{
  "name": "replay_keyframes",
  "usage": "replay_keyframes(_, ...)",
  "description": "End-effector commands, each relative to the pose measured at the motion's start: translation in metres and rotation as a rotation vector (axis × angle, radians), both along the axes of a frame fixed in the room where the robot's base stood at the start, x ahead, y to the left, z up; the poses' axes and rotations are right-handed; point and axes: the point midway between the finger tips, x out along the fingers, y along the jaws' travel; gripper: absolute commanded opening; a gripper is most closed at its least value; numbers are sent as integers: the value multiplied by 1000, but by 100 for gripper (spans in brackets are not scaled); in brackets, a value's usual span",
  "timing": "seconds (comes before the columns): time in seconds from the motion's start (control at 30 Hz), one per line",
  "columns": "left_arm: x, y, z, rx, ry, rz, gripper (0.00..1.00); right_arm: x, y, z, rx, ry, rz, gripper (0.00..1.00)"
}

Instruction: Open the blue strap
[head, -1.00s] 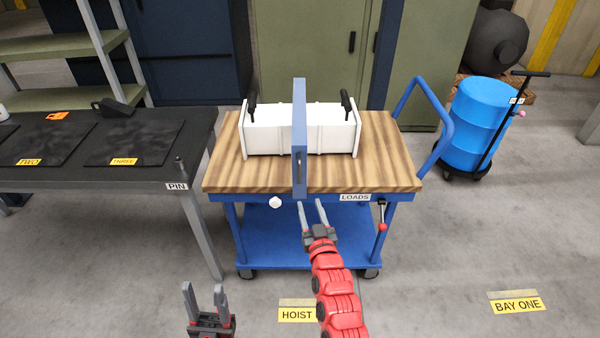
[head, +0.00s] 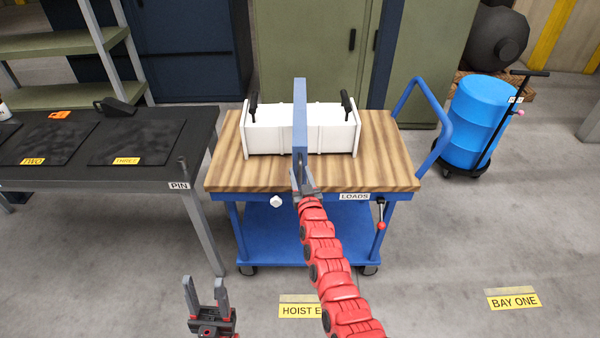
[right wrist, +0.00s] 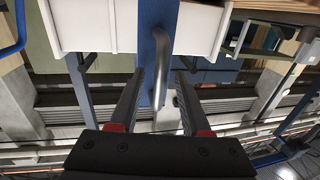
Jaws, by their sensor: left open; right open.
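The blue strap (head: 300,115) stands as a tall flat bar across the middle of a white box (head: 268,132) with black end handles, on the wooden cart top. Its front end hangs at the cart's front edge. My right gripper (head: 303,178) is at that front end. In the right wrist view, the open fingers of my right gripper (right wrist: 160,78) lie either side of a curved metal handle (right wrist: 165,60) on the blue strap (right wrist: 152,25). I cannot tell whether they touch it. My left gripper (head: 205,285) is open and empty, low at the front left.
The blue cart (head: 275,232) has a white knob (head: 276,202), a LOADS label (head: 354,196) and a red-tipped lever (head: 381,215) on its front. A dark bench (head: 95,178) stands left. A blue drum (head: 482,125) is at right.

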Motion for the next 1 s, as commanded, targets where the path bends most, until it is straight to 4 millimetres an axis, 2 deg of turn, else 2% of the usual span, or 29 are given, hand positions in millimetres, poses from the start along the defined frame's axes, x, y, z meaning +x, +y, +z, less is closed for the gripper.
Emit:
replay_keyframes(0.43,0,0,1,0,0,0,50,6,1,-1,-1,4,0,47)
replay_keyframes(0.47,0,0,1,0,0,0,50,6,1,-1,-1,4,0,44)
replay_keyframes(0.7,0,0,1,0,0,0,50,6,1,-1,-1,3,0,0)
replay_keyframes(1.0,0,0,1,0,0,0,50,6,1,-1,-1,3,0,0)
